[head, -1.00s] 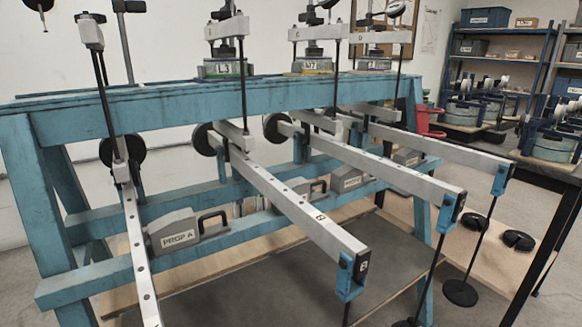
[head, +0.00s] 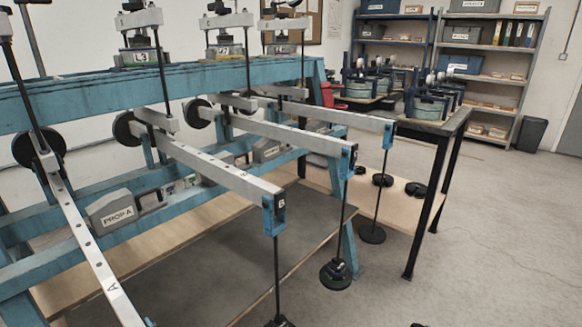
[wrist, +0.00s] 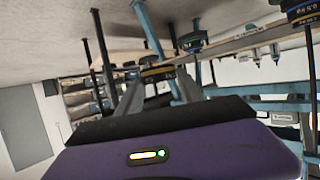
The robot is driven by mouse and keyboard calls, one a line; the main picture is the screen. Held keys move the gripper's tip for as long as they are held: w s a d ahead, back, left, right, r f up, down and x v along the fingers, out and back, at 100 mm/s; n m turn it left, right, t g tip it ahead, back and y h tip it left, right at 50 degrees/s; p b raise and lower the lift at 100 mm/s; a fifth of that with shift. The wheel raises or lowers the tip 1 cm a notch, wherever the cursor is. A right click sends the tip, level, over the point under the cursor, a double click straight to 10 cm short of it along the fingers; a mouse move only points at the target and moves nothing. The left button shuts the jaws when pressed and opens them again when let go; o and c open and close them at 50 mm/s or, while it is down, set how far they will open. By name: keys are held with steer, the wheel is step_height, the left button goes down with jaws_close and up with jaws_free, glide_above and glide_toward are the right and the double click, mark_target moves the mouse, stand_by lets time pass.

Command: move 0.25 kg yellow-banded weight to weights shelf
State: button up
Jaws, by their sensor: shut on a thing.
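In the wrist view, which is roughly upside down, the purple casing of my gripper (wrist: 185,155) fills the bottom, with a small lit indicator. The shelf unit (head: 490,60) stands at the back right in the head view; no label there reads as weights.
The blue lever frame (head: 285,75) fills the left, with its beams reaching toward me. Weights hang from beam ends, one at the middle (head: 336,273). Black slotted weights (head: 415,189) lie on a low board. A dark table (head: 440,125) stands right; open floor lies beyond.

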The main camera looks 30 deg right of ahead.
steer(key=w+a+r+n+y, duration=0.2)
steer(key=w+a, duration=0.1)
steer(key=a, duration=0.7)
steer(key=w+a+r+n+t+y, duration=0.1)
steer(key=w+a+r+y, duration=0.15)
steer(key=a, duration=0.75)
steer(key=w+a+r+n+y, duration=0.15)
steer(key=w+a, duration=0.25)
steer(key=a, duration=0.6)
step_height(320, 180, up, 6)
steer(key=s+p, duration=0.2)
steer(key=p, duration=1.4)
steer(key=shift+s+h, duration=0.25)
steer(key=shift+h, duration=0.05)
steer(key=shift+f, duration=0.25)
